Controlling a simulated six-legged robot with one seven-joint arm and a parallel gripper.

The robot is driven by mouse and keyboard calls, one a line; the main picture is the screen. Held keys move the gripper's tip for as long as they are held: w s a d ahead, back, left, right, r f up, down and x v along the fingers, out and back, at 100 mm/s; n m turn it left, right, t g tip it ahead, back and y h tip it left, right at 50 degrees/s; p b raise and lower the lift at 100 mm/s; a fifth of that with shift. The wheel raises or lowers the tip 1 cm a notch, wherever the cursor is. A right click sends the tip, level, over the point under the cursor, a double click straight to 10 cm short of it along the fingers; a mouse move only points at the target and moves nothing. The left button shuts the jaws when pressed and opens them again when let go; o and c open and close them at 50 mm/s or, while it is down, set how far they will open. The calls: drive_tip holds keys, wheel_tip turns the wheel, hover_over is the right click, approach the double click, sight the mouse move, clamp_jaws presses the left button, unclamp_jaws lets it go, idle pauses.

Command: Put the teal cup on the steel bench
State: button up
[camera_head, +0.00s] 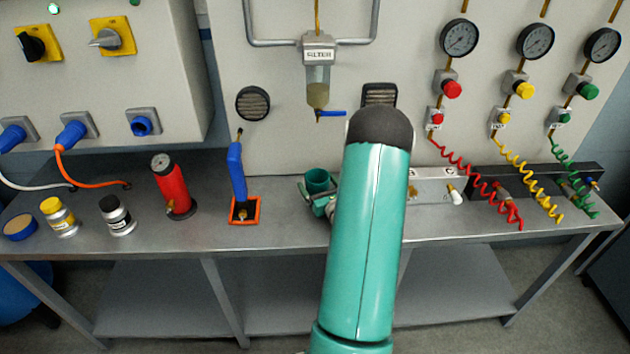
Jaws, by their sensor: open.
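The teal cup (318,180) is upright with its open top showing, at the back middle of the steel bench (285,234). Its lower part is partly covered by my gripper, so I cannot tell whether its base touches the bench top. My gripper (316,197) is open, right at the cup's near side, low over the bench. Most of the gripper is hidden behind my teal arm link, and I cannot tell whether its fingers touch the cup.
Left of the cup stand a blue-handled tool in an orange tray (244,210), a red cylinder (173,187) and two small jars (117,216). Coiled hoses (520,178) hang at the right. The filter (318,75) is on the panel behind. The bench front is clear.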

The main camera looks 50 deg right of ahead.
drive_tip(key=v, duration=0.9)
drive_tip(key=shift+s+a, duration=0.2)
drive_tip(key=w+a+r+n+y, duration=0.2)
drive_tip(key=w+a+r+n+t+y, duration=0.1)
drive_tip(key=w+a+r+n+y, duration=0.1)
drive_tip(key=w+a, duration=0.1)
drive_tip(key=shift+w+a+r+t, duration=0.1)
drive_tip(key=shift+a+r+t, duration=0.1)
drive_tip(key=shift+t, duration=0.1)
drive_tip(key=w+a+r+n+g+y, duration=0.25)
drive_tip(key=a+n+y, duration=0.3)
drive_tip(key=a, duration=0.35)
drive_tip(key=w+a+r+n+g+y, duration=0.1)
drive_tip(key=a+r+n+g+y, duration=0.1)
drive_tip(key=a+r+n+y, duration=0.5)
drive_tip(key=w+a+r+n+g+y, duration=0.1)
drive_tip(key=a+n+g, duration=0.25)
drive_tip(key=a, duration=0.75)
drive_tip(key=s+a+r+n+g+h, duration=0.2)
drive_tip(key=s+a+n+g, duration=0.5)
drive_tip(key=a+n, duration=0.4)
drive_tip(key=s+r+n+t+h, duration=0.2)
drive_tip(key=s+r+n+h, duration=0.4)
drive_tip(key=n, duration=0.4)
drive_tip(key=shift+s+d+r+t+h, duration=0.4)
drive_tip(key=shift+r+h, duration=0.15)
drive_tip(key=shift+h, duration=0.3)
drive_tip(key=shift+c, duration=0.2)
